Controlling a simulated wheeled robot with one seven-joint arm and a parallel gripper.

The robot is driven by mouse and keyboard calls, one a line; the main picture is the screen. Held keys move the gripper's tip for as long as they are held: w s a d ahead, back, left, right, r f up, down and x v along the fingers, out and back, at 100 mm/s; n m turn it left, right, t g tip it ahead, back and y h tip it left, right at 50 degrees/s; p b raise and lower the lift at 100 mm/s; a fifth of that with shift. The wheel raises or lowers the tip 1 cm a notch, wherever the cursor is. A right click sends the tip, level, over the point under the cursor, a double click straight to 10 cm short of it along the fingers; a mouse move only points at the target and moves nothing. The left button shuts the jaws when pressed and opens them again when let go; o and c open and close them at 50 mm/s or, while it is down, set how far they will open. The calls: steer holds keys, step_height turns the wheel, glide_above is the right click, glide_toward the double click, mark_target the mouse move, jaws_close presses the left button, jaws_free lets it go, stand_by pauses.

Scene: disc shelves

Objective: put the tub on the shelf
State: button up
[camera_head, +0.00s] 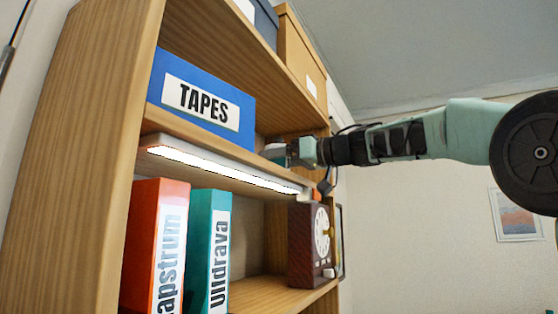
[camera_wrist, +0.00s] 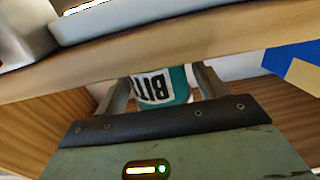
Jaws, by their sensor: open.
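The tub (camera_wrist: 162,86) is teal with a white label reading "BIT…", partly hidden; it shows upside down in the wrist view. It sits between the two fingers of my gripper (camera_wrist: 160,78), which are apart on either side of it. In the head view, my gripper (camera_head: 284,152) reaches in from the right at the shelf (camera_head: 200,134) with the blue TAPES box, and only a small part of the tub (camera_head: 273,149) shows. The tub appears to be at that shelf's board; whether it rests fully on it is hard to tell.
The blue TAPES box (camera_head: 200,101) stands left of my gripper. A lit strip (camera_head: 225,170) is under the shelf board. Below are an orange binder (camera_head: 154,246), a teal binder (camera_head: 208,251) and a dark red clock-like box (camera_head: 309,244). A tan box (camera_head: 300,65) is above.

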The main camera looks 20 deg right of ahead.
steer(key=shift+s+d, duration=0.25)
steer(key=b+v, duration=0.3)
steer(key=v, duration=0.8)
steer(key=shift+s+b, duration=0.15)
steer(key=shift+b, duration=0.2)
steer(key=shift+d, duration=0.1)
